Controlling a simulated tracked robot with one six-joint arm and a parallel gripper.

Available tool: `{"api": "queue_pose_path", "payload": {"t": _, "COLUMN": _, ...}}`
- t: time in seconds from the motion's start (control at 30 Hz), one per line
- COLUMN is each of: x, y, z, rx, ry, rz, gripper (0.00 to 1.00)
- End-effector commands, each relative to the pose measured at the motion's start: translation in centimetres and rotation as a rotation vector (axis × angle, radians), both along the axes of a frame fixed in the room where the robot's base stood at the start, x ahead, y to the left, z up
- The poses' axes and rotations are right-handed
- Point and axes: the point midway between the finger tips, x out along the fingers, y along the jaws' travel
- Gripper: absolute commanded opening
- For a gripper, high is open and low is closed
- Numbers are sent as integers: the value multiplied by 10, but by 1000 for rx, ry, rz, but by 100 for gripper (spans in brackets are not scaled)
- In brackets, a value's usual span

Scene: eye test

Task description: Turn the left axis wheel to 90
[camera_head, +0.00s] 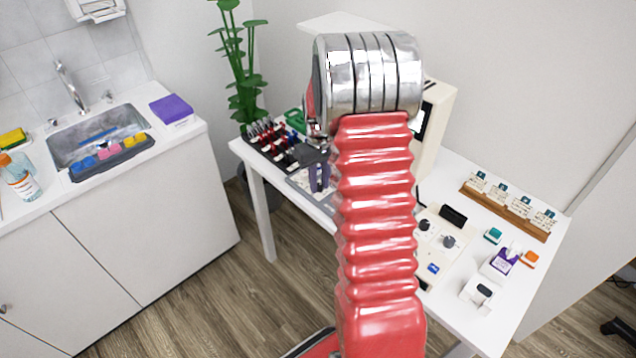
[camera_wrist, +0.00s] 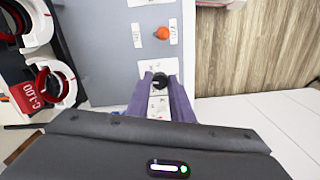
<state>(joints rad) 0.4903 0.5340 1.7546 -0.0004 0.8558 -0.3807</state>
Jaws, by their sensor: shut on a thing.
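My gripper (camera_head: 319,188) is over the grey board (camera_head: 297,178) near the left end of the white table, mostly behind my red arm in the head view. In the wrist view its two purple fingers (camera_wrist: 160,84) are on either side of a small round black knob (camera_wrist: 159,80) and shut on it. The knob is on a pale plate on the grey board (camera_wrist: 105,60). An orange knob (camera_wrist: 162,33) stands farther up the board, apart from the fingers, with white label plates around it. The markings are too small to read.
A rack of red and black handled pieces (camera_head: 268,140) stands left of the gripper; red and white rings (camera_wrist: 62,85) are close by in the wrist view. A cream-coloured device (camera_head: 435,120) stands behind my arm. Control boxes and a wooden card rack (camera_head: 505,215) are at right.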

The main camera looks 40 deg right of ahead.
Motion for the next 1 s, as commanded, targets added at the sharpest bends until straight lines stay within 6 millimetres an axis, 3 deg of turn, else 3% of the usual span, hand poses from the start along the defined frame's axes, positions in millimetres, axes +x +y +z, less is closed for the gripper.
{"api": "queue_pose_path", "payload": {"t": 0.2, "x": 5, "y": -1, "z": 3, "rx": -6, "ry": -15, "rz": 5, "gripper": 0}}
{"api": "queue_pose_path", "payload": {"t": 0.23, "x": 5, "y": -1, "z": 3, "rx": -6, "ry": -15, "rz": 5, "gripper": 21}}
{"api": "queue_pose_path", "payload": {"t": 0.47, "x": 3, "y": -1, "z": 2, "rx": -3, "ry": -9, "rz": 5, "gripper": 38}}
{"api": "queue_pose_path", "payload": {"t": 0.77, "x": 2, "y": 0, "z": 2, "rx": -2, "ry": -5, "rz": 4, "gripper": 39}}
{"api": "queue_pose_path", "payload": {"t": 1.0, "x": 2, "y": -1, "z": 21, "rx": -3, "ry": -7, "rz": 4, "gripper": 39}}
